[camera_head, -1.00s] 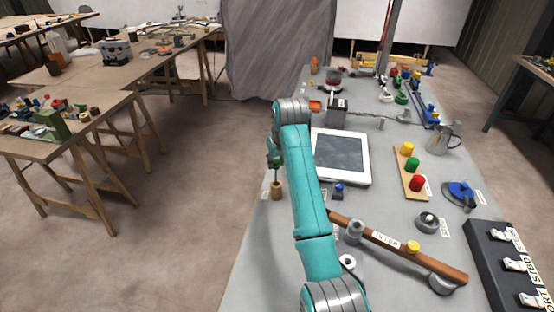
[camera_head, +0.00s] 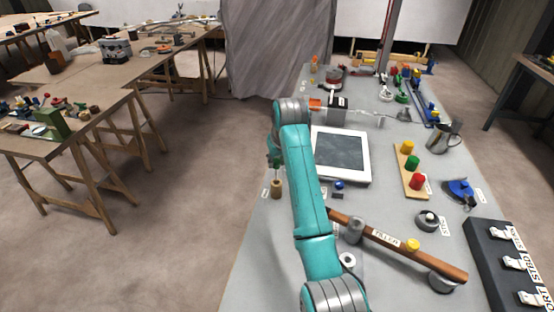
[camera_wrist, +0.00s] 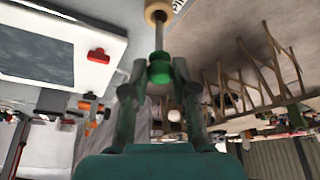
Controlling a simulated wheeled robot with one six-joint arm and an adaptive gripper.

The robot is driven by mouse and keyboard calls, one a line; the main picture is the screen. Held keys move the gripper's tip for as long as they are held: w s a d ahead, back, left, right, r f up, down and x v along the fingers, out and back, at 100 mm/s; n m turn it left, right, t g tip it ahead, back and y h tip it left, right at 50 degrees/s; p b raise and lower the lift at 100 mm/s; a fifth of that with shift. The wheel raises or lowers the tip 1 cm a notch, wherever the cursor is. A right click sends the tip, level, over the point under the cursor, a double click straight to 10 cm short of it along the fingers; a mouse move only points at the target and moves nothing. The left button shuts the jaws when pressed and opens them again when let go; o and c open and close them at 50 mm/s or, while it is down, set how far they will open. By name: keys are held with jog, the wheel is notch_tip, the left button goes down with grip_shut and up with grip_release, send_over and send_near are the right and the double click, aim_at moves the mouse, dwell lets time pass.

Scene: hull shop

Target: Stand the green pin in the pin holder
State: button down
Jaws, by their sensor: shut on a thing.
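The green pin (camera_wrist: 159,68) has a green knobbed head and a thin metal shank. My gripper (camera_wrist: 160,85) is shut on its green head in the wrist view, and the shank runs away from the fingers toward the pin holder (camera_wrist: 158,11). In the head view, my gripper (camera_head: 274,160) is at the table's left edge, above the pin holder (camera_head: 276,189), a small light wooden cylinder. The pin hangs upright over it, its shank lined up with the top. I cannot tell how far the tip is inside.
A white-framed panel (camera_head: 366,157) lies right of the arm, with a small blue knob piece (camera_head: 338,186) near it. A wooden tiller (camera_head: 370,233) and a board with coloured knobs (camera_head: 405,182) lie farther right. Left of the table edge is open floor.

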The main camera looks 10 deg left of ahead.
jog(key=shift+f, duration=3.2)
dwell(2.1)
jog(key=shift+c, duration=2.2)
grip_release()
jog(key=shift+r, duration=4)
